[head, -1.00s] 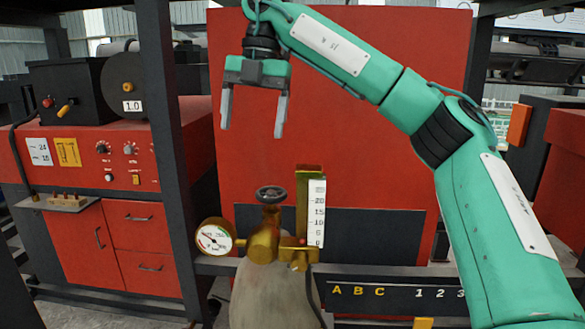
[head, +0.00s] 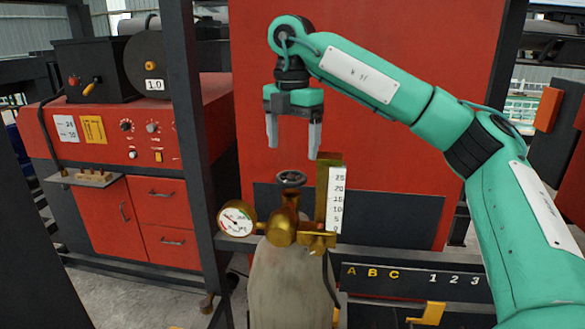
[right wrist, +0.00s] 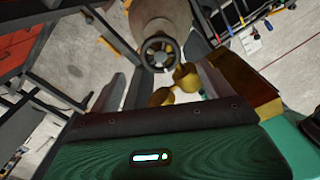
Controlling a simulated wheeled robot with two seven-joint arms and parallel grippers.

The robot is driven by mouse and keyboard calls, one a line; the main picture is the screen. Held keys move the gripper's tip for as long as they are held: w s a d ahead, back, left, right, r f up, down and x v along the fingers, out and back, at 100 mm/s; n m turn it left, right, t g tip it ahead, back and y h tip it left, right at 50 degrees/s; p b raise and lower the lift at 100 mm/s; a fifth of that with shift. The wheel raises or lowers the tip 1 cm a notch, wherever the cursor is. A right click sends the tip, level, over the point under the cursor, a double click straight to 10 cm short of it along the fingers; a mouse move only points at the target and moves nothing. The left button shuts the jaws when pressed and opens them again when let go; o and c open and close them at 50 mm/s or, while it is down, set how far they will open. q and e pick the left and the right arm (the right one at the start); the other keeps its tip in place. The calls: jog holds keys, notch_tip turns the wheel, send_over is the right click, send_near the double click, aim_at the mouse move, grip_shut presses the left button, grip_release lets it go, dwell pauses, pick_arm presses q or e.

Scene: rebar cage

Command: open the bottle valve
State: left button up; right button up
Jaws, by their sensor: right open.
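The bottle valve's dark round handwheel (head: 291,179) sits on top of a brass valve body (head: 285,222) on a grey gas bottle (head: 290,285). A round gauge (head: 237,219) is at its left and a brass flow scale (head: 330,195) at its right. My right gripper (head: 294,142) is open, points down and hangs just above the handwheel, without visible contact. In the right wrist view the handwheel (right wrist: 160,53) shows between and beyond the open fingers, with the bottle (right wrist: 160,18) behind it. My left gripper is not in view.
A large red panel (head: 400,120) stands behind the bottle. A dark post (head: 190,130) is left of it, with a red welding machine (head: 120,130) beyond. A dark rail marked with letters and numbers (head: 415,278) runs at the lower right.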

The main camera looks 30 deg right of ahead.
aim_at(292, 176)
jog(key=shift+f+p, duration=0.55)
jog(key=shift+f, duration=2.75)
jog(key=shift+c, duration=0.4)
jog(key=c, duration=0.9)
jog(key=shift+n, duration=0.3)
